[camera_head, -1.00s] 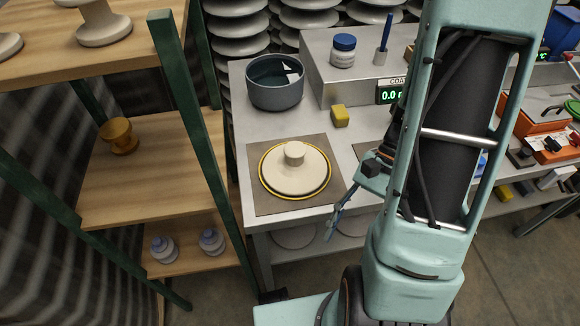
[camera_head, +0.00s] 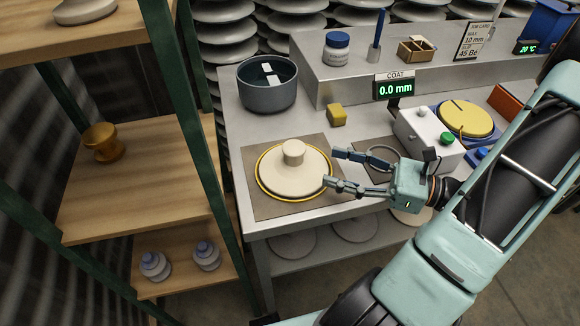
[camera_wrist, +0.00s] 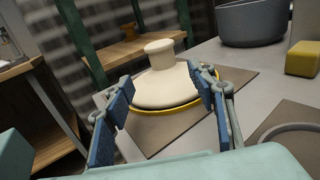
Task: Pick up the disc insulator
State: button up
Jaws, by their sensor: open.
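The cream disc insulator (camera_head: 291,172), with a short round knob on top, sits upright inside a yellow ring on a brown mat (camera_head: 262,207) on the metal bench. It also shows in the wrist view (camera_wrist: 165,82), between and beyond the fingers. My gripper (camera_head: 332,168) is open just right of the insulator, its fingers pointing left toward it. In the wrist view my gripper (camera_wrist: 160,105) has its blue-padded fingers spread apart with nothing held. I cannot tell whether a fingertip touches the disc's rim.
A dark grey pot (camera_head: 268,92) and a yellow block (camera_head: 337,115) stand behind the insulator. A white box with a green button (camera_head: 428,138) is to the right. A raised shelf holds a blue-lidded jar (camera_head: 336,48). A green-posted wooden rack (camera_head: 135,165) stands left of the bench.

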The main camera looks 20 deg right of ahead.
aim_at(293, 154)
jog(key=b+x, duration=0.1)
jog(key=x, duration=0.9)
jog(key=shift+w+a+r, duration=0.1)
jog(key=shift+w+a, duration=0.1)
jog(key=shift+w, duration=0.15)
jog(key=shift+c, duration=0.7)
grip_shut()
jog(key=shift+r, duration=0.1)
